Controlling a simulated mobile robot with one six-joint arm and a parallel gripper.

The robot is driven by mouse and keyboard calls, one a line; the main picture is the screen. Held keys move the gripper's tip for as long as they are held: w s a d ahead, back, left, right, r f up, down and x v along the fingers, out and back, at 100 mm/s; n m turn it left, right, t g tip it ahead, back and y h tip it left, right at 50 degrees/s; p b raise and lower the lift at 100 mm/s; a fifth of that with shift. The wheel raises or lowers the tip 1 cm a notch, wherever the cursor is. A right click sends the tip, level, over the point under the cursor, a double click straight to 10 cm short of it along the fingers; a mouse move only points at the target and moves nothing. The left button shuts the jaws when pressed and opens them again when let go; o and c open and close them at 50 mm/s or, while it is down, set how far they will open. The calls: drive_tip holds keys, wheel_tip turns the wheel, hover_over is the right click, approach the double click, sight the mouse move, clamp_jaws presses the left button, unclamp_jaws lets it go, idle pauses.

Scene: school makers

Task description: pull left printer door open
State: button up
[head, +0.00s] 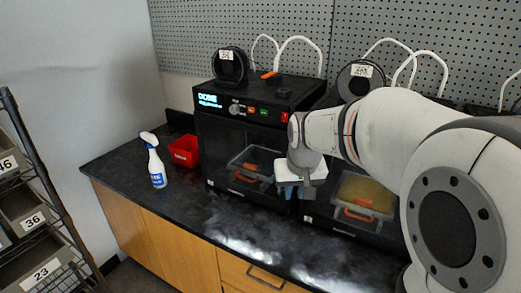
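The left printer (212,118) is a black box on the counter with a lit display and several coloured buttons along its top front. Its dark see-through door (222,150) fills the front below the buttons and looks closed. A clear bin with orange parts (255,163) shows through it. My gripper (297,190) hangs at the right edge of this door, in front of the gap between the two printers. The arm and gripper hide that edge, so a handle and any contact cannot be made out. The finger opening is too small to judge.
A second printer stands to the right, its bin (360,196) visible, largely behind my arm. A red bin (184,151) and a spray bottle (155,163) stand left on the black counter (200,222). The counter in front is clear. A shelf rack (45,180) stands far left.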

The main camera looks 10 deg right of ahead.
drive_tip(key=w+f+p, duration=0.2)
drive_tip(key=w, duration=1.5)
drive_tip(key=t, duration=0.1)
hover_over(279, 191)
drive_tip(key=f, duration=0.6)
drive_tip(key=shift+w+d+f+p, duration=0.1)
drive_tip(key=shift+w+f+p, duration=0.2)
drive_tip(key=shift+w+p, duration=0.1)
clamp_jaws()
drive_tip(key=shift+s, duration=0.1)
